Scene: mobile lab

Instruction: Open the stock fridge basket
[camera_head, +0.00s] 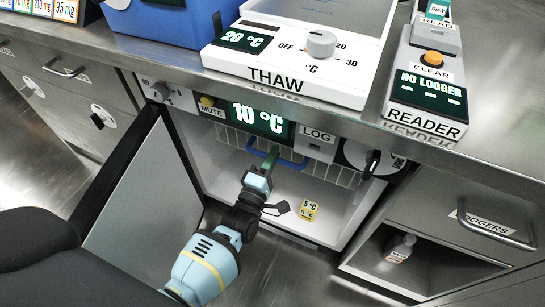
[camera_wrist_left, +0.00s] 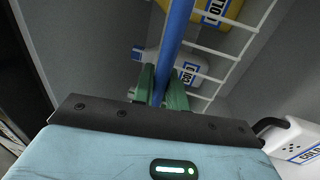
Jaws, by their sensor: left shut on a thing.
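The stock fridge under the bench stands open, its grey door (camera_head: 145,205) swung out to the left. The white wire basket (camera_head: 232,137) is high inside the fridge, below the 10 °C display. Its blue handle (camera_head: 290,163) faces out; the handle also shows as a blue bar in the left wrist view (camera_wrist_left: 180,35). My left gripper (camera_head: 264,168) reaches into the opening. Its green fingers (camera_wrist_left: 160,90) are shut on the blue handle. White wires of the basket (camera_wrist_left: 240,30) run behind it. My right gripper is not in view.
A yellow 5 °C item (camera_head: 309,210) sits on the fridge floor. COLD-labelled things, one yellow (camera_wrist_left: 222,10) and one white (camera_wrist_left: 205,70), are near the basket wires; another white one (camera_wrist_left: 295,142) is at right. The bench edge (camera_head: 150,62) overhangs the fridge.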

